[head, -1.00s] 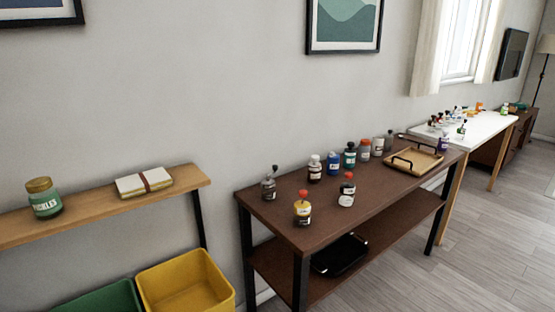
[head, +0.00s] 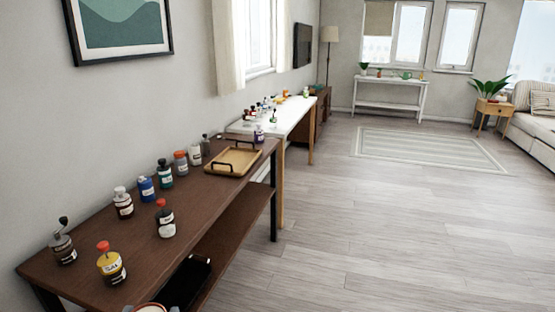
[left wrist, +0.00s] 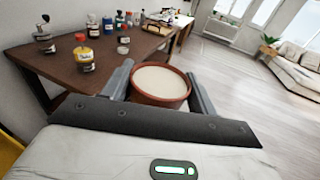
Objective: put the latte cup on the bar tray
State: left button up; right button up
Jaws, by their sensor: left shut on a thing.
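The latte cup (left wrist: 160,84) is reddish brown with a pale cream top. In the left wrist view it sits upright between the two grey fingers of my left gripper (left wrist: 160,90), which is shut on it. In the head view only the rim of the cup (head: 150,308) shows at the bottom edge, in front of the brown table. The bar tray (head: 233,160), light wood with black handles, lies at the far end of that table, well beyond the cup. It looks empty. My right gripper is not in view.
The floor (head: 370,235) right of the table is clear.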

aim_at(240, 155)
jog(key=z, duration=0.75)
jog(key=i, duration=4.05)
jog(key=u, duration=1.9)
jog(key=i, duration=0.8)
jog(key=u, duration=0.65)
